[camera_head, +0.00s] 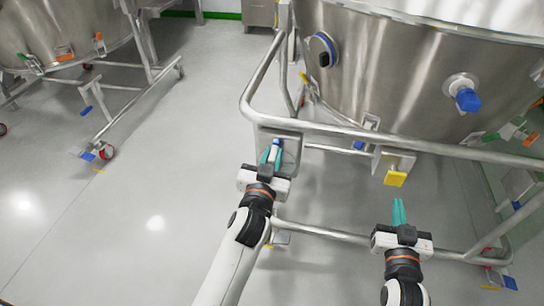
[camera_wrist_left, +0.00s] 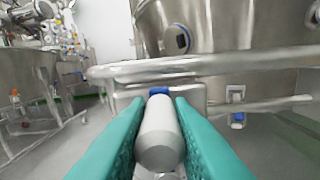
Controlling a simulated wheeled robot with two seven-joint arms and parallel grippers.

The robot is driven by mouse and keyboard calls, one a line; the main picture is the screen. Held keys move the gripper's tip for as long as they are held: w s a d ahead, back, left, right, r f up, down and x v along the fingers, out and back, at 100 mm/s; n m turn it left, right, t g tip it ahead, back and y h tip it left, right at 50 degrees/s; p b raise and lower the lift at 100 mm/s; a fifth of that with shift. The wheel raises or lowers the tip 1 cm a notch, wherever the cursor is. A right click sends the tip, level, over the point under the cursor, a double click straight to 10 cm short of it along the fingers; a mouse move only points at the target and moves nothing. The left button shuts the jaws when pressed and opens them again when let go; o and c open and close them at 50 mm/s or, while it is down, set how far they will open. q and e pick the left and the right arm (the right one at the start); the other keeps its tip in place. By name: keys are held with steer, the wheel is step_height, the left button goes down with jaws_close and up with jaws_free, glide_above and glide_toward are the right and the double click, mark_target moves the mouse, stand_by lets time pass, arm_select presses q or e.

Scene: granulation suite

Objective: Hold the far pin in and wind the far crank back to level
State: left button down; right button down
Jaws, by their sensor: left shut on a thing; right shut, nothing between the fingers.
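My left gripper (camera_head: 271,155) is shut on a pale grey cylindrical handle (camera_wrist_left: 160,135) at a metal bracket plate (camera_head: 290,146) on the vessel's frame. In the left wrist view the handle's rounded end lies between the teal fingers, with a blue part (camera_wrist_left: 158,91) behind it. I cannot tell whether this handle is the pin or the crank grip. My right gripper (camera_head: 399,212) is shut and empty, its teal fingers together. It is below and apart from a yellow block (camera_head: 395,179) hanging under another bracket on the frame. The crank's angle is not clear.
A large steel vessel (camera_head: 400,75) stands behind a tubular rail (camera_head: 440,146). A blue-capped port (camera_head: 466,98) is on its side. A lower frame tube (camera_head: 325,232) runs near my right gripper. Another wheeled vessel (camera_head: 60,35) stands at far left. Floor between is clear.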

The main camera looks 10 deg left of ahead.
arm_select(q)
steer(key=c, duration=1.1)
jaws_free()
steer(key=shift+d+f, duration=0.1)
steer(key=s, duration=1)
